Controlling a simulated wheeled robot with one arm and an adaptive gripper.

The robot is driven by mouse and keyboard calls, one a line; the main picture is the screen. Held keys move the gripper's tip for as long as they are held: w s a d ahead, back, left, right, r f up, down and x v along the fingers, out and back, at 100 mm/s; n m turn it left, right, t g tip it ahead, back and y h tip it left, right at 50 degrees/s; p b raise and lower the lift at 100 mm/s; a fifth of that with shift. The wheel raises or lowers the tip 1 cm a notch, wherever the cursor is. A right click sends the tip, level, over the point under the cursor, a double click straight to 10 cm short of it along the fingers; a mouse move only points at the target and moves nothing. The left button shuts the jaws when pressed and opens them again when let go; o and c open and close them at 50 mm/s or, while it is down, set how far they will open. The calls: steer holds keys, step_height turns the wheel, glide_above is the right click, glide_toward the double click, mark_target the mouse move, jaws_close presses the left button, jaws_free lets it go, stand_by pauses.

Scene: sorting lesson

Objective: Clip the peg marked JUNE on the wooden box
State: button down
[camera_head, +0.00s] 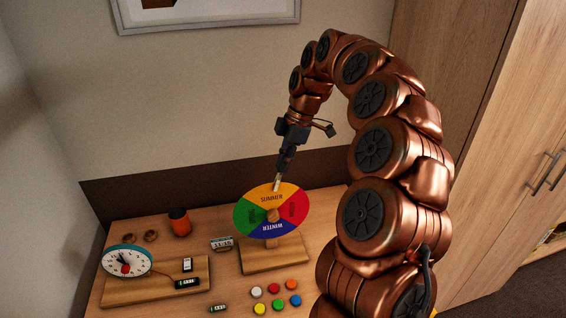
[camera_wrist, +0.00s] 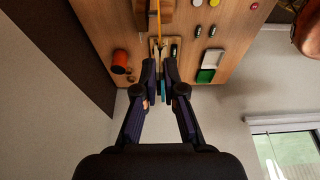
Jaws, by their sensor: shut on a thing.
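My gripper (camera_head: 281,171) reaches down to the top of a coloured season wheel (camera_head: 253,203). It is shut on a small pale peg (camera_head: 276,184). The peg's lower end is at the wheel's yellow SUMMER part near its upper rim; I cannot tell whether it touches it. No marking on the peg is readable. The wheel stands upright on a wooden block (camera_head: 290,255); no clear wooden box shows. In the wrist view, the gripper's fingertips (camera_wrist: 159,64) are close together, and the wheel appears edge-on (camera_wrist: 158,15) ahead of them.
A clock (camera_head: 126,262) sits on a wooden board (camera_head: 150,292) at the left, with small dark pieces (camera_head: 187,283) nearby. Several coloured discs (camera_head: 274,288) lie in front.

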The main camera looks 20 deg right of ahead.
steer(key=p+v, duration=0.1)
steer(key=v, duration=0.3)
steer(key=shift+d+r, duration=0.15)
steer(key=shift+r, duration=0.25)
stand_by(0.5)
